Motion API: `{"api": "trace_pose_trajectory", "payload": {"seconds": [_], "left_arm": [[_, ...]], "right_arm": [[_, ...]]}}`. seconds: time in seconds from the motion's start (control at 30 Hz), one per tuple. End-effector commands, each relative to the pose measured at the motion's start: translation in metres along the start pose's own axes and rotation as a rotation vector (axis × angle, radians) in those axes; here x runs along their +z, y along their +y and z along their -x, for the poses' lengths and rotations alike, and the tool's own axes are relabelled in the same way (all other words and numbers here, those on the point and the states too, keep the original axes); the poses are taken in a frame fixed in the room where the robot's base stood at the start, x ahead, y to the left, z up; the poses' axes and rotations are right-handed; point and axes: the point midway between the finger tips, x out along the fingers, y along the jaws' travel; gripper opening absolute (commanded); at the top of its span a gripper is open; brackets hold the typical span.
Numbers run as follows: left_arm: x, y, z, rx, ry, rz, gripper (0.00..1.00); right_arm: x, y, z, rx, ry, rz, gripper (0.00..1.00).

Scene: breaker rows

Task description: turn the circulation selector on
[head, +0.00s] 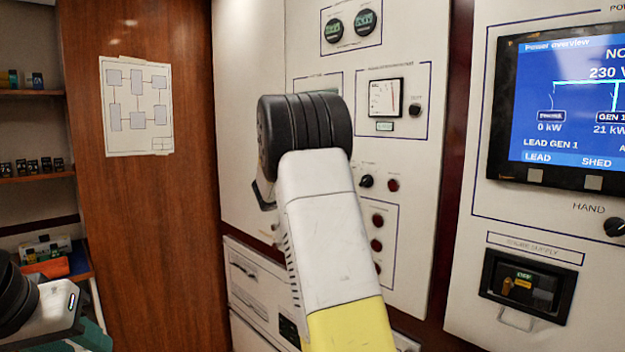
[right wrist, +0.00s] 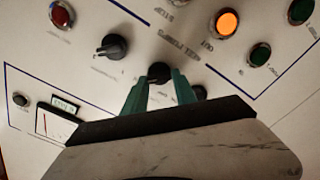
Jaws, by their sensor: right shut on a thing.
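In the right wrist view my right gripper (right wrist: 160,88) has its green fingers closed on a black selector knob (right wrist: 159,72) on the pale panel. The fingers sit on both sides of the knob. The lettering near it appears upside down and is too blurred to read, so I cannot tell from the label whether this is the circulation selector. In the head view my right arm hides this gripper and the knob. My left gripper (head: 92,337) shows only in part at the lower left of the head view, away from the panels; its jaw opening is not clear.
A second black knob (right wrist: 113,46) and a lit orange lamp (right wrist: 227,22) are close to the held knob. Green buttons (right wrist: 260,54) lie to the right. In the head view a power screen (head: 570,110) and a breaker (head: 527,285) are on the right panel.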

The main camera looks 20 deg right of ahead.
Motion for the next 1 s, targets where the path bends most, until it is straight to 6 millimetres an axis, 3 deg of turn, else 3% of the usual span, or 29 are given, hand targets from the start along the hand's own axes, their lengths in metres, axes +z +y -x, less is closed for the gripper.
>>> {"api": "trace_pose_trajectory", "payload": {"seconds": [0.5,0.53,0.63,1.0], "left_arm": [[0.0000,0.0000,0.0000,0.000,0.000,0.000,0.36],[0.0000,0.0000,0.0000,0.000,0.000,0.000,0.36],[0.0000,0.0000,0.0000,0.000,0.000,0.000,0.36],[0.0000,0.0000,0.0000,0.000,0.000,0.000,0.36]], "right_arm": [[0.0007,-0.0006,0.0000,-0.001,-0.001,-0.020,0.00],[0.0007,-0.0006,0.0000,-0.001,-0.001,-0.020,0.35],[0.0005,-0.0005,0.0000,-0.001,-0.001,-0.020,0.55],[0.0000,-0.0003,0.0036,-0.001,0.000,-0.019,0.55]]}}
